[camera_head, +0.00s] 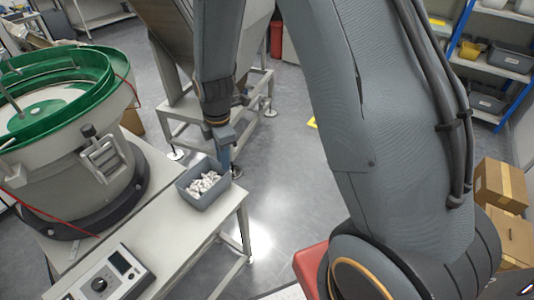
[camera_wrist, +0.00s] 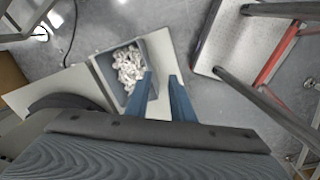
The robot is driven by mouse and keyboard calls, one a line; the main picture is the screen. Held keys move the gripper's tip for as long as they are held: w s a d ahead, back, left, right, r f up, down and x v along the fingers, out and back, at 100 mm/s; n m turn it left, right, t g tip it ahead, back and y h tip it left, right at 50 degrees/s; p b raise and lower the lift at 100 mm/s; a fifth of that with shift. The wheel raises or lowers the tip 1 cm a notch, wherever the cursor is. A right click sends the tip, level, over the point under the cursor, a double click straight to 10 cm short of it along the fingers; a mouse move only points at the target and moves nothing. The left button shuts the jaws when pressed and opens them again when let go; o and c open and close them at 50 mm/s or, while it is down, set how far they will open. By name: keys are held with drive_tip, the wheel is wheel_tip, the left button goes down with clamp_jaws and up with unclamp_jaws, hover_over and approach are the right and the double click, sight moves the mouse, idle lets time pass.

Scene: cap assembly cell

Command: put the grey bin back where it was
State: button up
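My gripper (camera_head: 226,163) points down at the bin's far right side. In the wrist view my gripper (camera_wrist: 161,74) has its two blue fingers apart, with a gap between the tips. The left finger overlaps the bin's right side and the right finger lies outside it. I cannot tell whether either finger touches the bin.
The pale table (camera_head: 178,225) also bears a control box (camera_head: 108,279) with a dial. A green-topped bowl feeder (camera_head: 75,130) stands left of the bin. A metal hopper frame (camera_head: 180,75) stands behind. Blue shelving and cardboard boxes (camera_head: 500,185) are at right.

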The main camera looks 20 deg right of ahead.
drive_tip(key=s+d+r+m, duration=0.5)
drive_tip(key=s+r+m, duration=0.1)
drive_tip(key=m, duration=0.3)
drive_tip(key=s+d+r+m, duration=0.5)
drive_tip(key=s+m, duration=0.4)
drive_tip(key=m, duration=0.1)
drive_tip(key=shift+r+m+t, duration=0.3)
drive_tip(key=shift+r, duration=0.1)
drive_tip(key=shift+d, duration=0.1)
